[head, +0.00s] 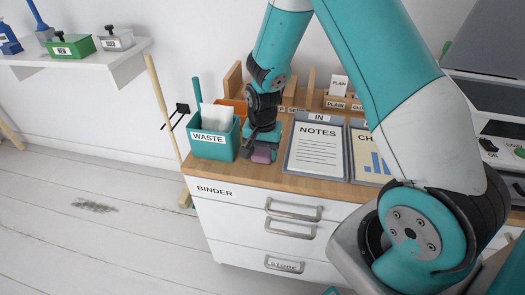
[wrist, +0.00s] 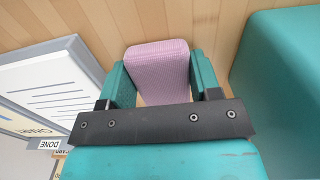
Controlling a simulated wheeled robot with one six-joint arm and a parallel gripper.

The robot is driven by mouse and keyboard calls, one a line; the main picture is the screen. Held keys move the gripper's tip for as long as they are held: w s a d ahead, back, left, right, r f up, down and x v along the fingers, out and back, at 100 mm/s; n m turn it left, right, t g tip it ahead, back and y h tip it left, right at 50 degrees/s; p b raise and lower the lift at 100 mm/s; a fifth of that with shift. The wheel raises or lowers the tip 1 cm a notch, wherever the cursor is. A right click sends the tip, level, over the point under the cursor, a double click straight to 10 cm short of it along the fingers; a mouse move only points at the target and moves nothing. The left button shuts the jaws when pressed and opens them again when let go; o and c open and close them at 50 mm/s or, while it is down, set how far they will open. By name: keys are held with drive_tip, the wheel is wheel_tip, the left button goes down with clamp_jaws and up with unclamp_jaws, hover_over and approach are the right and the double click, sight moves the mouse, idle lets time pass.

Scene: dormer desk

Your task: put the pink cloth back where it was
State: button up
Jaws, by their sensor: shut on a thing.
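The pink cloth (wrist: 160,66) is a small folded block with a fine woven texture. My gripper (wrist: 162,80) is shut on it, with one teal finger on each side. In the head view the cloth (head: 262,154) shows just under my gripper (head: 262,144), low over the wooden desktop, between the teal waste bin and the notes tray. I cannot tell whether its underside touches the wood.
The teal bin (head: 222,143) labelled WASTE, with white paper in it, stands close at left. The NOTES sheet (head: 318,145) lies in a grey tray marked IN at right. Wooden organisers (head: 310,90) stand behind. A drawer cabinet (head: 250,222) is below.

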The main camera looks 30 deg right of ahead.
sight(262, 151)
drive_tip(key=shift+f, duration=0.1)
drive_tip(key=o, duration=0.6)
drive_tip(key=shift+f, duration=0.1)
drive_tip(key=o, duration=0.4)
drive_tip(key=shift+o, duration=0.2)
wheel_tip(262, 151, up, 12)
drive_tip(key=s+a+r+n+y, duration=0.2)
drive_tip(key=s+a+r+n, duration=0.5)
drive_tip(key=s, duration=0.4)
drive_tip(key=s+a+r+n+y, duration=0.2)
drive_tip(key=s+a+r+n, duration=0.5)
drive_tip(key=s+a+n, duration=0.2)
drive_tip(key=s, duration=0.2)
drive_tip(key=shift+s+p, duration=0.35)
